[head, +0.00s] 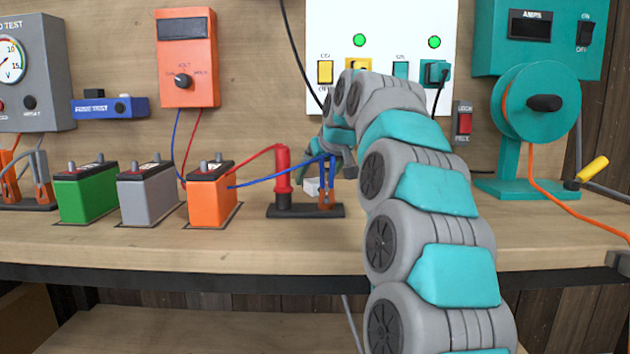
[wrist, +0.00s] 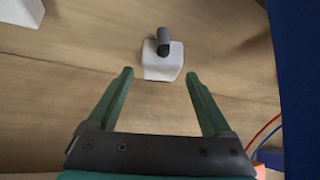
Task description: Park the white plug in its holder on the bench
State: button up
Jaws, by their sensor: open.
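A white block with a dark grey rounded stub, which looks like the white plug (wrist: 162,67), is on the wooden bench in the wrist view. Its white part also shows small in the head view (head: 312,187), partly hidden by my gripper. My gripper (wrist: 158,75) is open and empty. Its two green fingers point at the white block, which lies just beyond and between the tips, apart from them. In the head view my gripper (head: 330,167) is low over the bench, behind the red and blue clamp stand. I cannot make out a separate holder.
A clamp stand (head: 304,211) with red and blue leads stands close in front of my gripper. Orange (head: 212,188), grey (head: 146,195) and green (head: 86,193) batteries are to its left. A teal reel (head: 536,104) stands right. Another white piece (wrist: 20,12) shows at the wrist view's corner.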

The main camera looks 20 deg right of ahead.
jog(key=v, duration=1)
jog(key=shift+r, duration=0.1)
jog(key=shift+s+a, duration=0.1)
